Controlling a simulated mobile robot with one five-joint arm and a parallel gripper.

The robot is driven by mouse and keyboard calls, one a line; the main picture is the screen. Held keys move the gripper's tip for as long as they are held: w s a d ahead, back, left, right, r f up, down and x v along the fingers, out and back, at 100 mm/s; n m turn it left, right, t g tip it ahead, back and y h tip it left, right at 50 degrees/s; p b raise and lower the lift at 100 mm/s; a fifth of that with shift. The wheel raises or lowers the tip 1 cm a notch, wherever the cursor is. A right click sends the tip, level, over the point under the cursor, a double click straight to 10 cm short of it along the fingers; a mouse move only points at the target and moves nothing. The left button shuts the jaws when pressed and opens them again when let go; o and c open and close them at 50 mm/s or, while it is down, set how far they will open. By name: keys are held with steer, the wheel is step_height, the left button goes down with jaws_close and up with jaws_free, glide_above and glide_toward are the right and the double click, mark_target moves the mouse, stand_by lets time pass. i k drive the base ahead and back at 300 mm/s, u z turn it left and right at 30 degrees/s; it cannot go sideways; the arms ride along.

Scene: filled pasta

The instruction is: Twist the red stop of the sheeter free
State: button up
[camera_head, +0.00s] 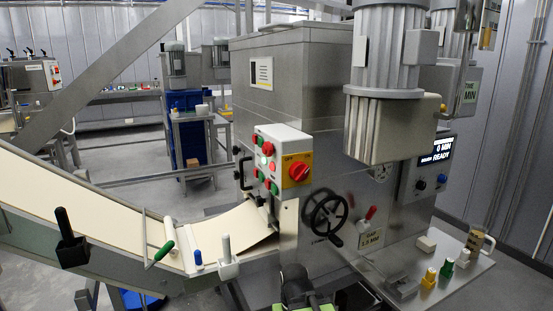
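The sheeter (320,100) is a large grey steel machine with a pale dough sheet running up to it from the left. On its front is a light control box (278,135) with small red and green buttons. A round red button (267,149) is on its face; I cannot tell whether it is pressed in. To its right a red rotary knob (299,172) sits on a yellow plate with OFF lettering. My gripper (296,284), dark with green parts near it, shows at the bottom edge, below and apart from the box. Its fingers are not clear.
A black handwheel (327,215) and a red-handled lever (367,214) stick out right of the control box. A steel shelf (455,290) at bottom right holds small coloured items. Tools with black, green and blue handles stand along the conveyor (85,225).

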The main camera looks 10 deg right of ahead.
mark_target(268, 146)
steer(key=u, duration=4.8)
steer(key=i, duration=0.1)
steer(key=z, duration=2.85)
steer(key=k, duration=0.65)
steer(key=u, duration=0.2)
steer(key=i, duration=0.95)
